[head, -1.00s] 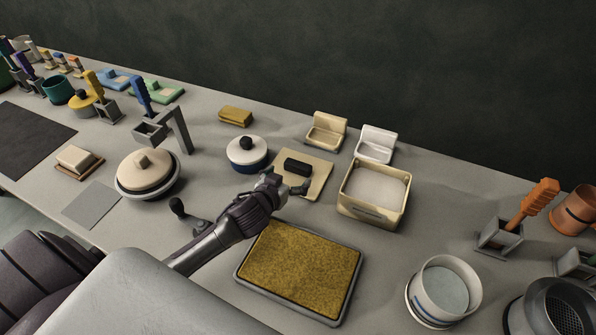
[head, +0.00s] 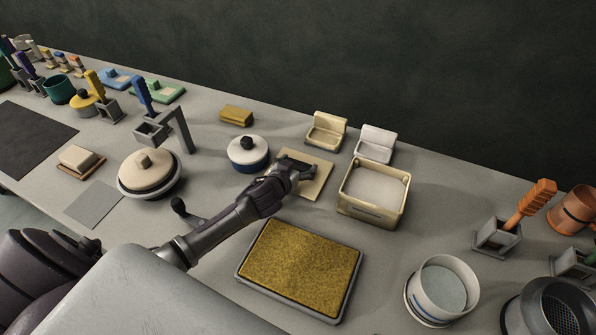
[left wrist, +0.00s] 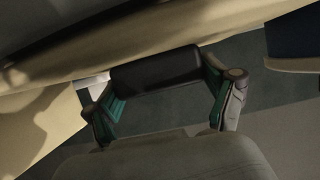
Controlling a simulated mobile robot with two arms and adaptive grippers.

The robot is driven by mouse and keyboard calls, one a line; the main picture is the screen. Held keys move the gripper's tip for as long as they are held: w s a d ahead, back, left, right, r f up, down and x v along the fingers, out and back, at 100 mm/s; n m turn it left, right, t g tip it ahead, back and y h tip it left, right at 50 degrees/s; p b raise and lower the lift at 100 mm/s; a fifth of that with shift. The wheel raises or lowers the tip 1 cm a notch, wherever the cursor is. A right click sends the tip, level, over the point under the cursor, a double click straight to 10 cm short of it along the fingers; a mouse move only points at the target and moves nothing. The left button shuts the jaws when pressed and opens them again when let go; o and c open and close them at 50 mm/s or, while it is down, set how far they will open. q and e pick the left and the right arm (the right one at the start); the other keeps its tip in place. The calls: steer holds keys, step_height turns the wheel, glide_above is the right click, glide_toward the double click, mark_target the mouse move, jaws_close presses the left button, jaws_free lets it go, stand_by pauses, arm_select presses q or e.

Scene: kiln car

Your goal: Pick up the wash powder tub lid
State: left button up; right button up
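The wash powder tub lid (head: 316,187) is a flat, square beige board with a black bar handle, lying on the table left of the tub. The tub (head: 374,211) is a square cream box, uncovered, with white powder inside. My left gripper (head: 304,168) is over the lid and hides the handle in the head view. In the left wrist view the black handle (left wrist: 155,69) lies between the spread fingers of the gripper (left wrist: 158,78), close to both. I see no clear grip on it. The lid's beige face (left wrist: 150,45) is just beyond. My right gripper is out of view.
A white-lidded blue pot (head: 248,151) stands close left of the lid. Two open soap-dish-like boxes, cream (head: 326,132) and white (head: 375,145), stand behind. A framed golden mat (head: 300,268) lies in front. Bare table lies right of the tub.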

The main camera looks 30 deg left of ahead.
arm_select(q)
steer(key=c, duration=0.5)
steer(key=shift+r, duration=0.1)
steer(key=shift+c, duration=0.2)
